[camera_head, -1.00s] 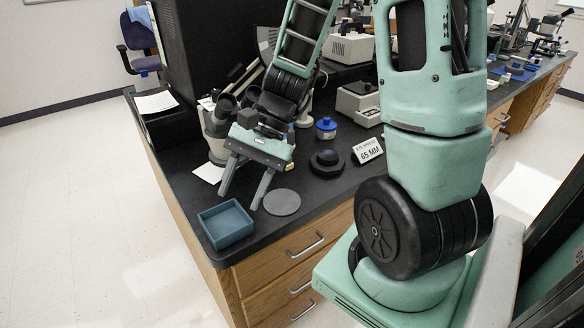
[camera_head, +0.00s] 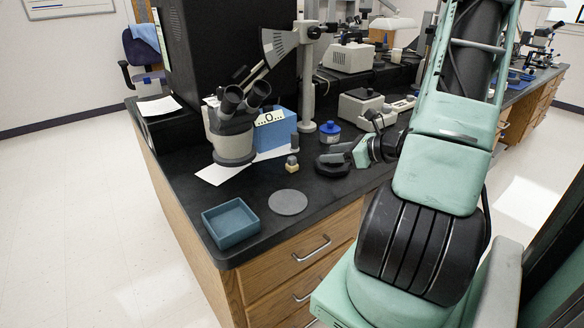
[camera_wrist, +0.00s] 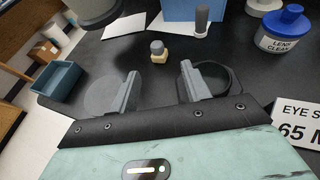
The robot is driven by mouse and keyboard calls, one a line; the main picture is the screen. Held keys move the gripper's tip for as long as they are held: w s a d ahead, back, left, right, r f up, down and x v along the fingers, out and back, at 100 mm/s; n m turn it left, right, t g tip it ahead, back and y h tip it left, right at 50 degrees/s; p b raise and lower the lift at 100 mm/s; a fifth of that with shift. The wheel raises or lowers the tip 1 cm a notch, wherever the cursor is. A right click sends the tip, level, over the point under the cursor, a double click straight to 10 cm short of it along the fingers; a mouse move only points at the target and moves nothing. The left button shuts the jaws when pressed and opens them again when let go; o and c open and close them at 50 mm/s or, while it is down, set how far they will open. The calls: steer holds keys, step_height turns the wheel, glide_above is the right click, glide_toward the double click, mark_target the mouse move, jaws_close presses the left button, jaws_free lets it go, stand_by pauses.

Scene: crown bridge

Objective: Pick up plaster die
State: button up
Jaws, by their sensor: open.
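In the head view my gripper (camera_head: 342,156) is to the right of the die, close to the black ring piece (camera_head: 330,165). Nothing hides the die.
A grey disc (camera_head: 288,202) and a blue-grey tray (camera_head: 230,222) lie near the bench's front edge. The microscope (camera_head: 233,130), a blue box (camera_head: 275,130), a small grey cylinder (camera_wrist: 201,18) and a blue-lidded jar (camera_head: 330,131) stand behind. A lettered sign (camera_wrist: 302,122) is at right.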

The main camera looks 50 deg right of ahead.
mark_target(294, 158)
steer(key=x, duration=0.8)
steer(key=shift+w+f, duration=0.15)
steer(key=shift+w, duration=0.1)
steer(key=shift+a+b+x, duration=0.15)
steer(key=shift+b+x, duration=0.05)
steer(key=shift+x, duration=1.15)
steer(key=shift+a+b+x, duration=0.15)
steer(key=shift+a+x, duration=0.05)
steer(key=shift+x, duration=1.15)
steer(key=shift+s, duration=0.1)
jaws_close()
